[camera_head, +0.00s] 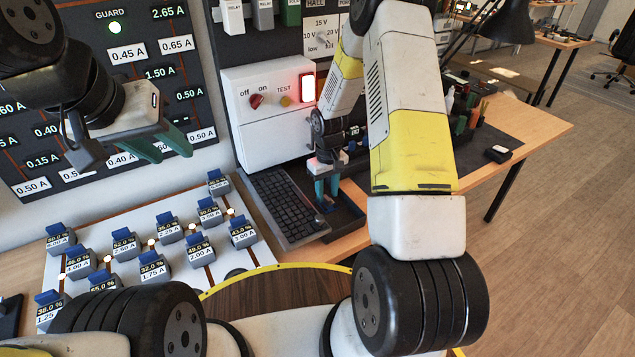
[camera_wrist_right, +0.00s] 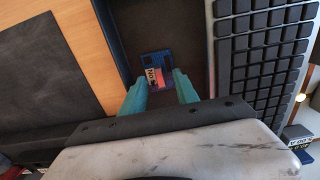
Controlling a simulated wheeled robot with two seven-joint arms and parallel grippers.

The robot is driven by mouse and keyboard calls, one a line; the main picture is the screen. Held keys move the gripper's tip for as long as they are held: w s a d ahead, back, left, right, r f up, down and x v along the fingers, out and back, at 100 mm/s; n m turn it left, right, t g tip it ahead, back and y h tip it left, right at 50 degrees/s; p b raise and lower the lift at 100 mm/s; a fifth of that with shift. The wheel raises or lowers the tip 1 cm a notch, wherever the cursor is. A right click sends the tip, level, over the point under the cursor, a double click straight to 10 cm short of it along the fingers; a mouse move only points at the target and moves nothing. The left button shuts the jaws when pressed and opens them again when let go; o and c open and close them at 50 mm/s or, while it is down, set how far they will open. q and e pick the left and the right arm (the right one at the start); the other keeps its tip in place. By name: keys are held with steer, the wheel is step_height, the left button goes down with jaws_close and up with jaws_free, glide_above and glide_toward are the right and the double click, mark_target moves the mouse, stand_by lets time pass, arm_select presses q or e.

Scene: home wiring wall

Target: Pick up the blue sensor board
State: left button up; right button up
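The blue sensor board (camera_wrist_right: 155,61), with a white label and a red patch, lies in a dark tray (camera_wrist_right: 187,20) in the right wrist view. My right gripper (camera_wrist_right: 160,80) is open, its teal fingers pointing at the board, with one tip near each side of its lower edge. I cannot tell whether the tips touch it. In the head view my right gripper (camera_head: 327,190) reaches down into the tray (camera_head: 347,217) beside the keyboard; the board is mostly hidden there. My left gripper (camera_head: 165,146) is open and empty in front of the wall panel.
A black keyboard (camera_head: 283,207) lies left of the tray. A white switch box (camera_head: 265,115) with a lit red switch stands behind. Several labelled blocks sit on a white board (camera_head: 185,280) at the left. A dark mat (camera_wrist_right: 45,75) lies beside the tray.

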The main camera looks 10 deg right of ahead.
steer(key=shift+f, duration=0.55)
jaws_close()
